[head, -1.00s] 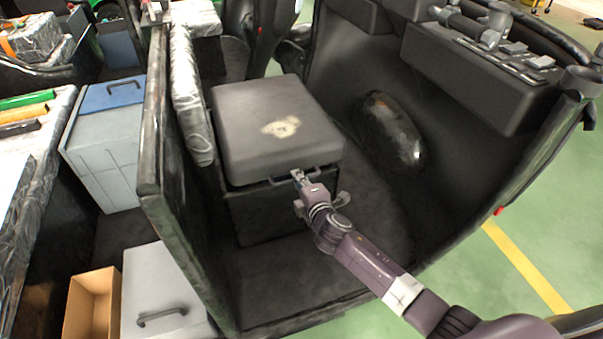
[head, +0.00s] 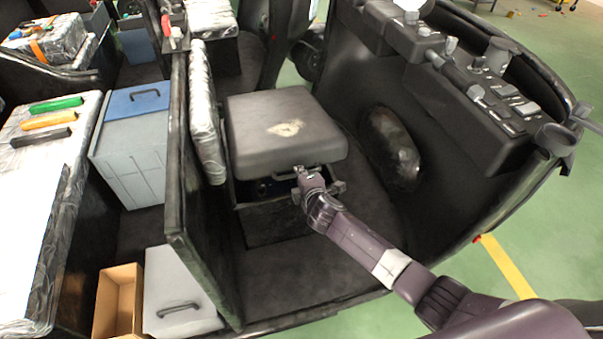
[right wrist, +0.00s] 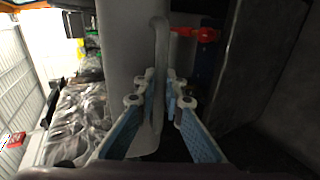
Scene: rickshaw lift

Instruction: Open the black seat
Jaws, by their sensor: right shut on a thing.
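The black seat (head: 275,145) is a square padded lid with a worn pale patch, on a dark box in the vehicle's cabin. Its front edge is raised a little, with a dark gap between lid and box. My right gripper (head: 300,172) is at the front edge, shut on the seat's handle (head: 281,177). In the right wrist view the handle (right wrist: 160,55) runs between the fingers (right wrist: 160,90), beside the lid's underside or edge (right wrist: 124,45). My left gripper is not in view.
A dark partition (head: 185,190) stands left of the seat; the dashboard (head: 480,100) is at right. A red object (right wrist: 195,34) shows in the gap in the right wrist view. A grey box (head: 175,290) and an open cardboard box (head: 118,300) are at lower left.

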